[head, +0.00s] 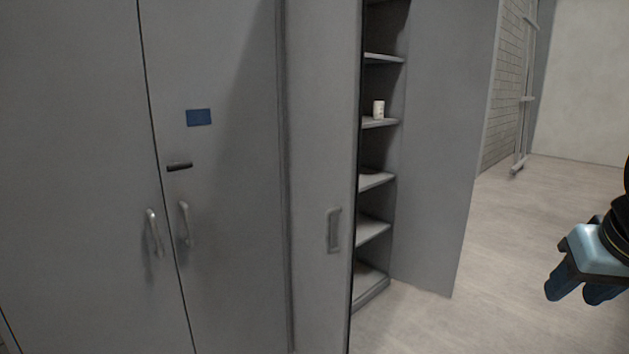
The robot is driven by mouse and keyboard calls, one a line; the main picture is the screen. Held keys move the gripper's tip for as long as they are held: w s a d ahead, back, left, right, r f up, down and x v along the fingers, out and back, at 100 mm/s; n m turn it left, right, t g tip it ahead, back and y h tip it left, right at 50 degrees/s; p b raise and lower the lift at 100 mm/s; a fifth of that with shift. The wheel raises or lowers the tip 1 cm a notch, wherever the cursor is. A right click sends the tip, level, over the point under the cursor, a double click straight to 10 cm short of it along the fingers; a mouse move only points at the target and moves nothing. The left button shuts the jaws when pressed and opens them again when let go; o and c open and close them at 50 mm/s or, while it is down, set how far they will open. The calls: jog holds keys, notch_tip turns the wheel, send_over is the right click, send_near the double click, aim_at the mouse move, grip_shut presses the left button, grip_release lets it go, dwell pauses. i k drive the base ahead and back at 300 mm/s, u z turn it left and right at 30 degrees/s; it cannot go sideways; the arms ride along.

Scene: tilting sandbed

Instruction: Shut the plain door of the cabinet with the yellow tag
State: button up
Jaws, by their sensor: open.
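A grey cabinet stands open in the middle of the head view, with several shelves (375,181) showing inside. On its right a plain grey door (445,140) is swung wide open, with no handle or tag on the face I see. On its left is a grey door panel (318,120) with a recessed-looking handle (334,230); I cannot tell whether it is fully shut. No yellow tag shows. My gripper (583,291) is at the right edge, open and empty, to the right of the plain door and apart from it.
On the left, a shut grey cabinet (75,130) carries a blue tag (199,117), a dark latch (180,166) and two handles. A small white cup (379,110) stands on a shelf. Pale floor (500,260) right of the plain door is clear. A wall rack (526,98) stands behind.

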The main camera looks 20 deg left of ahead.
aim_at(324, 48)
jog(key=u, duration=1)
jog(key=i, duration=0.95)
jog(key=z, duration=0.8)
jog(key=k, duration=0.5)
jog(key=u, duration=0.55)
